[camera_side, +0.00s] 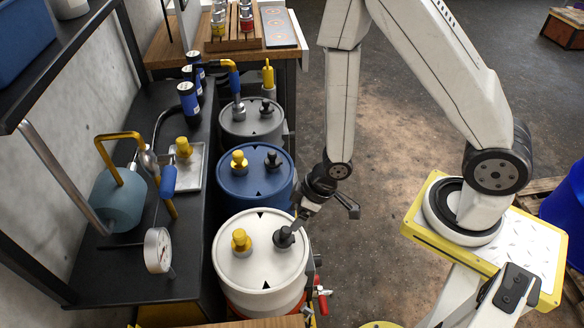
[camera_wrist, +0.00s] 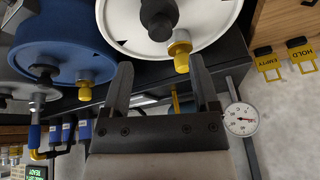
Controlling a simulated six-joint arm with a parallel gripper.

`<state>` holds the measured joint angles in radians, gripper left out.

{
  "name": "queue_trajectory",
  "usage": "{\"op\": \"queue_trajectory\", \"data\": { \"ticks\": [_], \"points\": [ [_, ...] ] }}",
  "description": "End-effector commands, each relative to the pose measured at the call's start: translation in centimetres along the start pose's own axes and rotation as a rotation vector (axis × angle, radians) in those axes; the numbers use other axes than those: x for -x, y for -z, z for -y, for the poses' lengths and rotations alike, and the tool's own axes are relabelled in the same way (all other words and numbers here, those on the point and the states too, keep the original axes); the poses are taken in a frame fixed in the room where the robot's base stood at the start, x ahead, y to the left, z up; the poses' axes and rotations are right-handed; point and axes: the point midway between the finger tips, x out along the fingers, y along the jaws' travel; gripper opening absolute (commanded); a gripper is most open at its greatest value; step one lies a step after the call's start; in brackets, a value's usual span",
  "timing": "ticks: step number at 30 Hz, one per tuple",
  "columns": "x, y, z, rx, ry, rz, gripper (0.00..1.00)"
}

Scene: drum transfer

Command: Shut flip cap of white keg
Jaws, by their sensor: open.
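The white keg (camera_side: 262,270) stands nearest in the row in the side view. Its top carries a yellow capped fitting (camera_side: 240,241) and a black capped fitting (camera_side: 284,237); I cannot tell clearly which is the flip cap or how far it is open. My gripper (camera_side: 301,217) is at the keg's right rim, close to the black fitting. In the wrist view my gripper (camera_wrist: 162,85) has its fingers wide apart with nothing held. The white keg (camera_wrist: 215,15), black fitting (camera_wrist: 158,16) and yellow fitting (camera_wrist: 180,52) appear beyond the fingertips.
A blue keg (camera_side: 255,182) and a grey keg (camera_side: 250,128) stand behind it in line. A dark bench (camera_side: 140,285) with a dial gauge (camera_side: 158,250) borders the left. EMPTY and HOLD tags (camera_wrist: 300,52) hang in the wrist view.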

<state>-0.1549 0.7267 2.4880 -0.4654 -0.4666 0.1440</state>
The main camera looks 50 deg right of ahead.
Motion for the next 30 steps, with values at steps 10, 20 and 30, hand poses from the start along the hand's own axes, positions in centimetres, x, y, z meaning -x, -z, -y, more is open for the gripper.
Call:
{"op": "queue_trajectory", "data": {
  "ticks": [10, 20, 30],
  "points": [
    [-0.2, 0.1, 0.1, 0.000, -0.011, 0.000, 0.77],
    [-1.6, 0.1, 0.1, 0.000, -0.010, 0.001, 0.77],
    [-4.5, 0.0, 0.1, 0.000, -0.010, 0.002, 0.77]
  ]
}}
